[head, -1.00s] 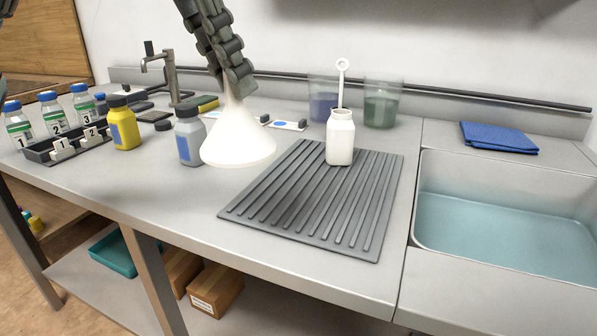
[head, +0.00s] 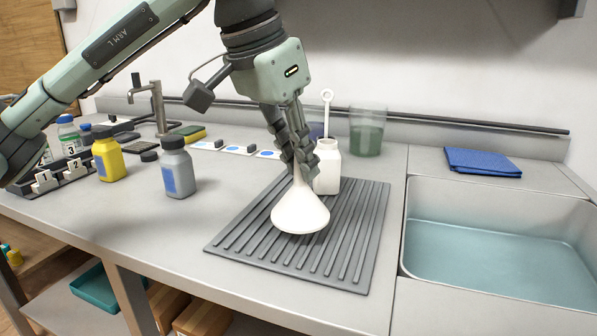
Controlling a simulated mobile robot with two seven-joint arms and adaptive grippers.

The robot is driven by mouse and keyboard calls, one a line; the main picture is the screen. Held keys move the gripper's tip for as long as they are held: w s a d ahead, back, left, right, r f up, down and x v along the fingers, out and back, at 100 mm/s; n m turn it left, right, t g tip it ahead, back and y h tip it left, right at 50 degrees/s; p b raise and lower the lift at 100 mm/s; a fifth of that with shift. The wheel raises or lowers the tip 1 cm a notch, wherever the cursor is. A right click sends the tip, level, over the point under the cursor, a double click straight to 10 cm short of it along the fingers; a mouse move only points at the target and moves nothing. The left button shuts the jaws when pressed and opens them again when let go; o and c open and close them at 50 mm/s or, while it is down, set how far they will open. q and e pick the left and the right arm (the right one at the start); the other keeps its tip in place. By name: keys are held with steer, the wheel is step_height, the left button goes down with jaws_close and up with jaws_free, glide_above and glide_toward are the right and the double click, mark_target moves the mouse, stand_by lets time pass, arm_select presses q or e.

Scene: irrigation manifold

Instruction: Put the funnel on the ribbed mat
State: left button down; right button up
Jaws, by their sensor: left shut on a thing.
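The white funnel (head: 300,213) is wide end down over the middle-left part of the grey ribbed mat (head: 345,262). Its rim looks to be on or just above the ribs; I cannot tell which. My left gripper (head: 303,168) is above it, shut on the funnel's narrow stem, which the fingers mostly hide. A white bottle (head: 328,172) stands on the mat's back part, close behind and right of the funnel, with a ring-topped white rod (head: 327,98) rising from it. My right gripper is not in view.
A grey bottle (head: 178,172) and a yellow bottle (head: 108,158) stand left of the mat. A beaker of green liquid (head: 367,135) is behind it. A sink (head: 500,240) with water lies to the right, a blue cloth (head: 482,161) behind it. The mat's front is clear.

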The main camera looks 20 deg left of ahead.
mark_target(300, 186)
arm_select(q)
step_height(300, 186, down, 2)
steer(key=shift+f, duration=0.1)
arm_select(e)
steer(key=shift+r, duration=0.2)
arm_select(q)
steer(key=shift+f, duration=0.1)
steer(key=c, duration=1.9)
jaws_free()
steer(key=o, duration=0.4)
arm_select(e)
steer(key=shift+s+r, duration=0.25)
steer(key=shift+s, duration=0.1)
